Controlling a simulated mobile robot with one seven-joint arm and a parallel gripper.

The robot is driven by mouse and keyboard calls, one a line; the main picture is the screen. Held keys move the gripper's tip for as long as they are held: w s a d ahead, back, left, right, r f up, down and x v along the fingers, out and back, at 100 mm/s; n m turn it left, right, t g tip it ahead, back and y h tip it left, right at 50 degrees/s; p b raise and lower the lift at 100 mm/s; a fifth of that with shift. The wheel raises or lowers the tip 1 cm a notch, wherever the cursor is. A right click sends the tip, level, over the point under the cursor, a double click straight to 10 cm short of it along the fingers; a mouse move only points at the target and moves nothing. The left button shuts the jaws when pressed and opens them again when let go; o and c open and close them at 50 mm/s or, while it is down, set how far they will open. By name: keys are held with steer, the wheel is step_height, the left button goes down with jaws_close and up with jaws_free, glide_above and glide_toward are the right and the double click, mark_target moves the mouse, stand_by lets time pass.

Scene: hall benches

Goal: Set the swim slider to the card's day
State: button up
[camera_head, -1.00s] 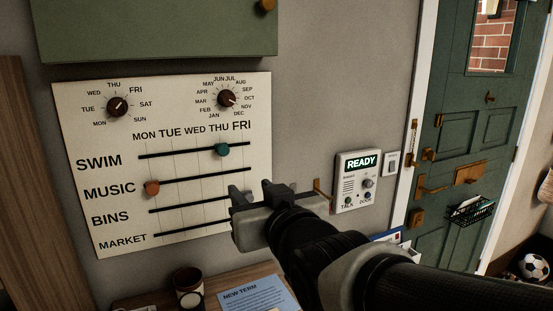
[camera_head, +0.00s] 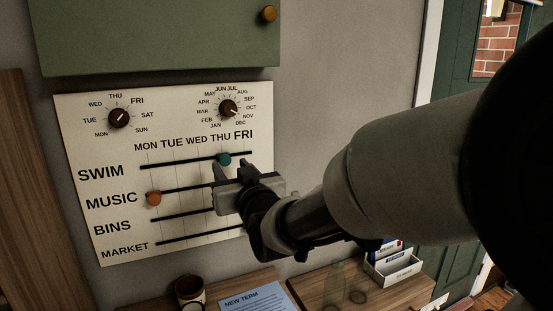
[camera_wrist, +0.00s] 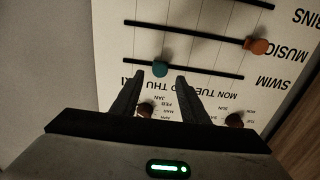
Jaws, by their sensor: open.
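The white wall board (camera_head: 88,135) has four labelled slider tracks under the columns MON to FRI. The SWIM track (camera_head: 180,164) carries a teal knob (camera_head: 224,159) at about the THU column. My gripper (camera_head: 230,169) is open just below this knob. In the wrist view the teal knob (camera_wrist: 160,68) shows between and just beyond the two fingertips (camera_wrist: 160,82), with no grip on it. A blue card headed NEW TERM (camera_head: 255,302) lies on the bench below; its smaller lines are too small to read. My arm covers the right ends of the lower tracks.
An orange knob (camera_head: 153,198) sits at the left of the MUSIC track. Two dials (camera_head: 119,118) are above the sliders, under a green cabinet (camera_head: 150,40). A dark cup (camera_head: 189,290) and a white tray (camera_head: 393,269) stand on the benches below.

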mark_target(225, 161)
steer(key=shift+x, duration=2)
jaws_close()
steer(key=shift+f, duration=0.1)
